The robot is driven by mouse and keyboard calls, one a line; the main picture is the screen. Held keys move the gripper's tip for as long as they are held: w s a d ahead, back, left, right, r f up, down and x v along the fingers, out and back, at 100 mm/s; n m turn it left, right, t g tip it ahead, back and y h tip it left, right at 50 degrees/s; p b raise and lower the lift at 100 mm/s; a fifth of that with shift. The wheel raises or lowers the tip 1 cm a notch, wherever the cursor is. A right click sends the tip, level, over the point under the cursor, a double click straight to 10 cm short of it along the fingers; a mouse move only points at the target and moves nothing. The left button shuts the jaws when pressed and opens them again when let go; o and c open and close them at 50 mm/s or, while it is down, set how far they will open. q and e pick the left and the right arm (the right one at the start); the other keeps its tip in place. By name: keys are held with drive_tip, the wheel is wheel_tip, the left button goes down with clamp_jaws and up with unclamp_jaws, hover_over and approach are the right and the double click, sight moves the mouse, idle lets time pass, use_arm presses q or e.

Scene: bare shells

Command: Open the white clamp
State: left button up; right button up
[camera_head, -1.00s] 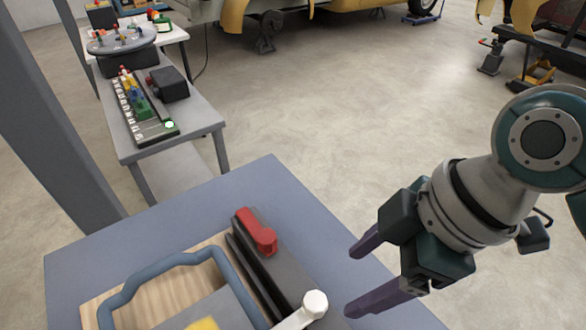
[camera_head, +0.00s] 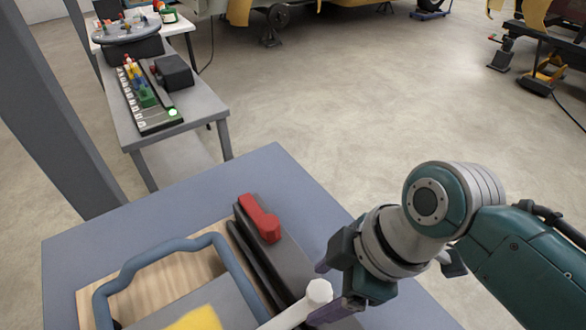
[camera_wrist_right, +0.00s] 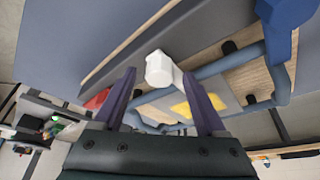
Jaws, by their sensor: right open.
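The white clamp (camera_head: 317,292) shows as a white arm with a rounded knob end, beside the dark rail at the bottom of the head view. Its lower part is cut off by the frame edge. In the right wrist view its white knob (camera_wrist_right: 160,70) appears between my purple fingertips, at or just beyond them, touching neither. My right gripper (camera_head: 326,287) is open around the line of the knob, with one finger on each side. It also fills the lower middle of the right wrist view (camera_wrist_right: 160,82). My left gripper is not in view.
A red clamp (camera_head: 260,218) sits at the far end of the dark rail. A blue tubular frame (camera_head: 165,258) surrounds a wooden board (camera_head: 180,285) and a yellow patch (camera_head: 197,319). The grey-blue tabletop (camera_head: 130,220) is clear around them. A side bench (camera_head: 205,105) stands further back.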

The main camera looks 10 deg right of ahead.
clamp_jaws()
idle(0.5)
idle(0.8)
